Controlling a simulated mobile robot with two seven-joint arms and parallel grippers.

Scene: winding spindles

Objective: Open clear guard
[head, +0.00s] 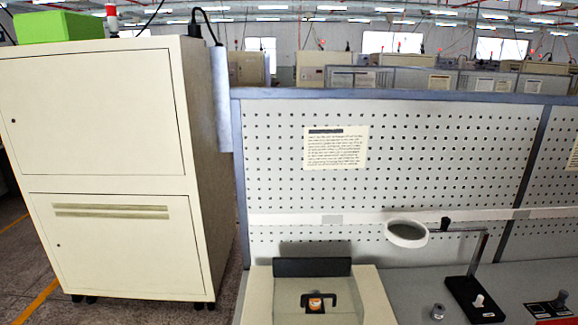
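A beige machine (372,300) stands on the bench at the bottom centre, cut off by the lower edge of the head view. A dark upright panel (312,267) rises at its back. A black handle (331,300) shows on its top, with a small orange and white part (316,303) seen within the handle's outline. Neither of my grippers is in view.
A magnifier with a white ring (407,234) stands on a black base (474,299) right of the machine. A small metal knob (438,311) and a black control box (547,308) sit nearby. A perforated panel (420,150) closes the back. A tall beige cabinet (100,130) stands left.

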